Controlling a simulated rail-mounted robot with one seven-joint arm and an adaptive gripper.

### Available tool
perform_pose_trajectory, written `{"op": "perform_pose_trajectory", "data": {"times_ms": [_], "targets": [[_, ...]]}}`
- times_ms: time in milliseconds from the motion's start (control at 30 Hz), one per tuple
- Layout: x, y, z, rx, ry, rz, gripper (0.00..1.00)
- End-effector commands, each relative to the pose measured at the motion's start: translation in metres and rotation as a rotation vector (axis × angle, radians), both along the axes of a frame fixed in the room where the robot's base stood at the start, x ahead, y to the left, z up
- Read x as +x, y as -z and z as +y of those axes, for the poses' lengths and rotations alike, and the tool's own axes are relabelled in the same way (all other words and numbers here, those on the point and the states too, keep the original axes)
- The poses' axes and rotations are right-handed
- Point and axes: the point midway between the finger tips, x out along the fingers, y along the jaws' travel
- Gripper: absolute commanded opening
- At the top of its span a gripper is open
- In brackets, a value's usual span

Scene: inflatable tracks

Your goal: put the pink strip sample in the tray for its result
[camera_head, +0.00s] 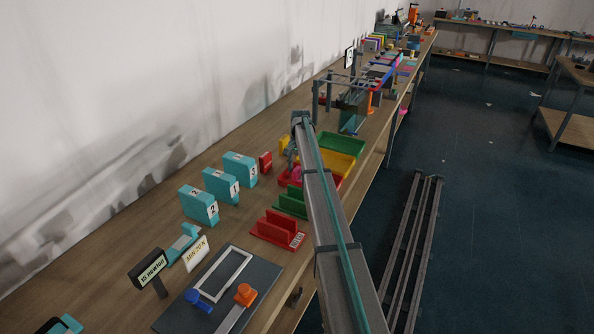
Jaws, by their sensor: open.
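A small pink piece (296,173), which may be the pink strip sample, shows at the red tray (284,181). Whether it lies in that tray or is above it is too small to tell. My gripper (291,160) hangs from the far end of my arm, close above the pink piece. It is open; its fingertips are small and partly hidden. Beyond the red tray are a yellow tray (338,161) and a green tray (344,145). My arm hides part of the trays.
Nearer on the bench are a green rack (291,203) and a red rack (276,231). Numbered teal boxes (220,185) and a small red block (265,161) stand to the left. A metal frame (340,88) stands beyond the trays. A dark board (215,300) lies in front.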

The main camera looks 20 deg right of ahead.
Motion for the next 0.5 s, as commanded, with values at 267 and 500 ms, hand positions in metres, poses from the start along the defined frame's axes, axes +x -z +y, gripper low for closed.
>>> {"op": "perform_pose_trajectory", "data": {"times_ms": [267,500], "targets": [[0.005,-0.042,-0.005,-0.001,0.001,-0.003,0.49],[0.009,-0.087,-0.009,-0.001,0.001,-0.002,0.49]]}}
